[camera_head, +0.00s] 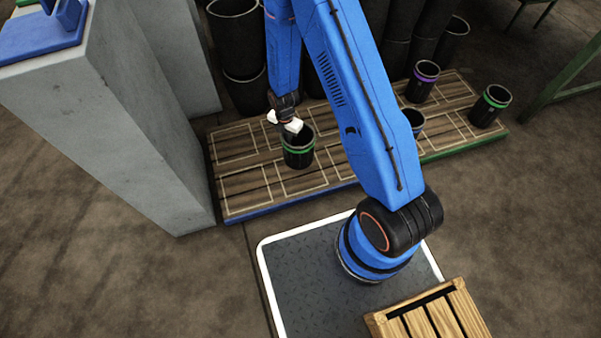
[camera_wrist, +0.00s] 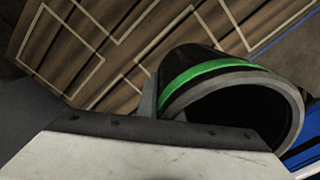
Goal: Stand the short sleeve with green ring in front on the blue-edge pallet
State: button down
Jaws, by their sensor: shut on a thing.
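A short black sleeve with a green ring (camera_head: 299,152) is upright over the front row of the blue-edge pallet (camera_head: 232,190), near its middle. My gripper (camera_head: 291,127) is shut on its rim from the far left side. In the wrist view the sleeve (camera_wrist: 225,68) shows its open mouth and green ring, and my gripper (camera_wrist: 167,108) pinches the near wall. The lower part of my gripper is hidden by its own white body. I cannot tell whether the sleeve's base touches the pallet boards.
A green-edge pallet (camera_head: 460,147) adjoins on the right, with a purple-ring sleeve (camera_head: 422,82), another green-ring sleeve (camera_head: 490,105) and a blue-ring sleeve (camera_head: 415,122) partly behind my arm. Tall black sleeves (camera_head: 240,50) stand behind. A grey concrete block (camera_head: 130,110) rises at left. The front-left marked cell is empty.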

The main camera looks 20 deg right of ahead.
jog(key=shift+s+a+f+n, duration=0.15)
jog(key=shift+s+f+n, duration=0.3)
jog(key=shift+f, duration=1.5)
jog(key=shift+s+a+f+n, duration=0.1)
jog(key=shift+s+f+n, duration=0.35)
jog(key=shift+f, duration=1.55)
jog(key=shift+s+a+f+n, duration=0.2)
jog(key=shift+f+n, duration=0.4)
jog(key=shift+f, duration=1.35)
jog(key=shift+f, duration=0.15)
jog(key=c, duration=1.9)
grip_release()
